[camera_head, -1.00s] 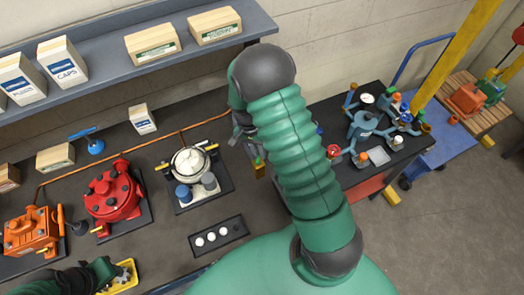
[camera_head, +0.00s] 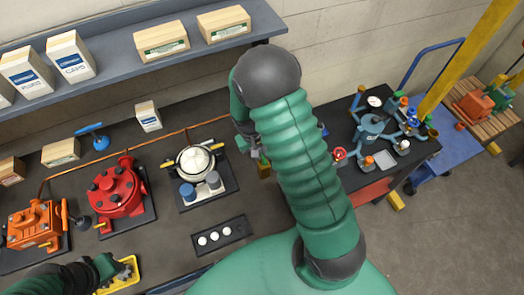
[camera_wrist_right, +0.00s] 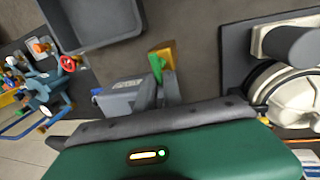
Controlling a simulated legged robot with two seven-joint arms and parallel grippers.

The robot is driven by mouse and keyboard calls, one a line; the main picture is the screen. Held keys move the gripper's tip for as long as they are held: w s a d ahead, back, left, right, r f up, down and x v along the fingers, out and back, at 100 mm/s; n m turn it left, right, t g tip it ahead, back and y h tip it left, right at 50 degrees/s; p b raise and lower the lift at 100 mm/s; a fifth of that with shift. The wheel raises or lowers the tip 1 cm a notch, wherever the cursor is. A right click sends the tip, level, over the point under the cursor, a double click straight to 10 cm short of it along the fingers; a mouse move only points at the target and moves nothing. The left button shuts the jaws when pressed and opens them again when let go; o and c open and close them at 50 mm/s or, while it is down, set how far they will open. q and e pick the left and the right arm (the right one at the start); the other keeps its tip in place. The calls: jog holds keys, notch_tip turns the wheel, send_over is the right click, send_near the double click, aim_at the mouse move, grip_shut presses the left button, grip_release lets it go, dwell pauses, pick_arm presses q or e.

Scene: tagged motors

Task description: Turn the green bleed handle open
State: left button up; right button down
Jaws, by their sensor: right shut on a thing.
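The green bleed handle (camera_wrist_right: 156,66) shows in the right wrist view as a small green bar beside a brass-coloured block (camera_wrist_right: 165,50). In the head view the brass block (camera_head: 264,171) stands on the dark bench, partly hidden by my right arm. My right gripper (camera_wrist_right: 159,88) is shut on the green handle, with its grey fingers on either side of it. In the head view my right gripper (camera_head: 257,152) is mostly hidden behind my own arm. My left gripper (camera_head: 118,270) is at the lower left beside a yellow tray (camera_head: 130,283); its jaws are unclear.
A white-topped motor (camera_head: 195,160) stands left of the brass block, with a red motor (camera_head: 117,190) and an orange motor (camera_head: 35,225) further left. A dark strip with white discs (camera_head: 220,236) lies in front. A cart with a blue assembly (camera_head: 372,128) stands at the right.

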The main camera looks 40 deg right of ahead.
jog(key=shift+s+a+f, duration=0.1)
jog(key=shift+a, duration=0.05)
dwell(0.4)
jog(key=c, duration=1.5)
grip_release()
pick_arm(q)
jog(key=shift+s+a, duration=0.15)
jog(key=shift+a, duration=0.1)
pick_arm(e)
jog(key=shift+s+a, duration=0.1)
jog(key=shift+r, duration=0.2)
